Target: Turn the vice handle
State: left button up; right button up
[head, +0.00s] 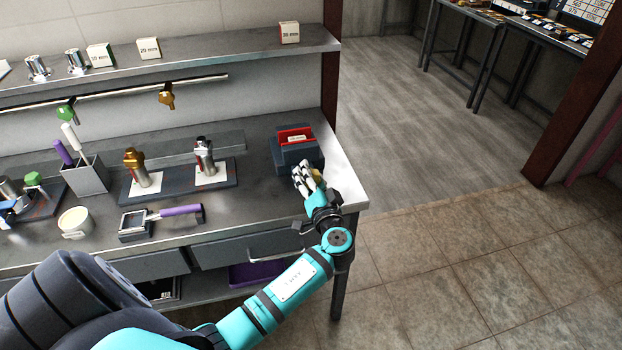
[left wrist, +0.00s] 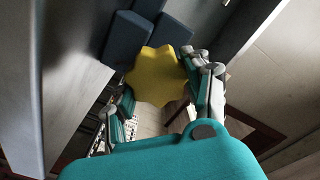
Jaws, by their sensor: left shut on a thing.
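The vice (head: 297,151) is a dark grey block with red jaw faces at the right end of the workbench. A small white labelled piece (head: 297,138) sits between the red faces. The vice handle (left wrist: 158,76) is a yellow star-shaped knob on the front of the vice. In the head view it is mostly hidden behind my fingers. My left gripper (head: 312,180) is at the front of the vice, shut on the handle. In the left wrist view my fingers (left wrist: 165,98) lie on both sides of the knob. My right gripper is not in view.
The workbench (head: 240,212) ends just right of the vice. Left of it stand metal fittings on a dark base (head: 180,184), a purple-handled tool (head: 178,211), a tool holder (head: 86,176) and a white cup (head: 75,223). A shelf (head: 200,55) runs above. Open floor lies right.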

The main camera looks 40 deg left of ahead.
pick_arm(q)
jog(key=shift+d+f+m, duration=0.1)
jog(key=shift+m, duration=0.8)
jog(key=o, duration=1.2)
jog(key=shift+c, duration=0.2)
jog(key=v, duration=1.2)
